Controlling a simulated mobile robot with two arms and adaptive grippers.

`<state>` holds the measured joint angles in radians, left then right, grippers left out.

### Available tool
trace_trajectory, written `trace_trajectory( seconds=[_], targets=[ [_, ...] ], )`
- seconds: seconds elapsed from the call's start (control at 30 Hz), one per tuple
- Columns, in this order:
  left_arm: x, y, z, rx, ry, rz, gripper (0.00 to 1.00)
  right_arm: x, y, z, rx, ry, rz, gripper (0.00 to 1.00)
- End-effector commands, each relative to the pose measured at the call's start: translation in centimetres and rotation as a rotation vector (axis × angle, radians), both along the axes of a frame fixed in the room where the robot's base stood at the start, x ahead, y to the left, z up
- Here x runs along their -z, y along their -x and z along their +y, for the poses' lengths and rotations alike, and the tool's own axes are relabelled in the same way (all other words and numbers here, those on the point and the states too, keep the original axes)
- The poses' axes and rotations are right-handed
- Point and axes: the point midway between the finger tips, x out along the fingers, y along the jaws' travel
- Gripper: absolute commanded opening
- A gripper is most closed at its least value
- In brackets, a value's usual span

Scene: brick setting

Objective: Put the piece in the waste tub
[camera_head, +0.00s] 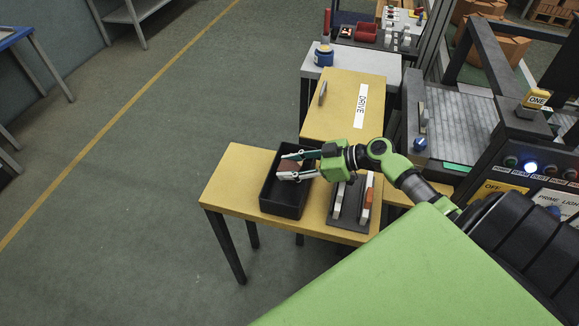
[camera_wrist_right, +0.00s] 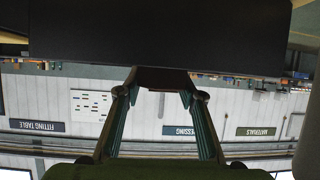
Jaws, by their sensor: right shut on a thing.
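The piece (camera_head: 287,165) is a small reddish-brown block. My right gripper (camera_head: 291,167) is shut on it, with one finger on each side. The waste tub (camera_head: 284,210) is a black open box on the yellow-topped table. The gripper and piece are over the tub's opening in the head view; their exact height above its floor is hard to tell. In the right wrist view the dark piece (camera_wrist_right: 163,78) sits between the fingertips, and a large black surface, seemingly the tub (camera_wrist_right: 160,35), fills the top. My left gripper is out of view.
The yellow table (camera_head: 232,170) has bare room left of the tub. A dark tray (camera_head: 350,218) with white and red handled things lies right of it. A machine with lit buttons (camera_head: 530,167) is at the right.

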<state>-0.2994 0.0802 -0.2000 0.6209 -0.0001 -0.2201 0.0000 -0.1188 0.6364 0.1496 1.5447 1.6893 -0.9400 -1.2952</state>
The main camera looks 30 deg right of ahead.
Motion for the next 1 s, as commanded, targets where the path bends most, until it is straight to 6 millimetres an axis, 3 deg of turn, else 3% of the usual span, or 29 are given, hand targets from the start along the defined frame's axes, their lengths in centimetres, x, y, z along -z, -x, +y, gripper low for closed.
trace_trajectory(
  seconds=[0.13,0.17,0.23,0.6,0.83,0.87,1.0],
  targets=[
    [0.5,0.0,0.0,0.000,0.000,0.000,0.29,0.3,0.0,0.0,0.000,0.000,0.000,0.13],
    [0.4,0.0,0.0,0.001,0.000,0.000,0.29,0.3,0.0,0.0,0.000,0.000,0.000,0.38],
    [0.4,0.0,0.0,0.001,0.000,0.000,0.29,0.3,0.0,0.0,0.000,0.000,0.000,0.53],
    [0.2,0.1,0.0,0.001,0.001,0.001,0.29,0.1,0.0,0.0,0.000,0.000,0.000,0.53],
    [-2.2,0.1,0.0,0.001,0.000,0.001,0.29,-1.7,0.0,0.0,0.000,0.001,0.001,0.53],
    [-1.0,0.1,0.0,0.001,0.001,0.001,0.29,-1.1,0.7,-0.7,0.002,0.003,0.002,0.53],
    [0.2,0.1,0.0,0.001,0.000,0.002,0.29,-2.4,3.1,-2.9,0.000,0.003,0.003,0.53]
  ],
)
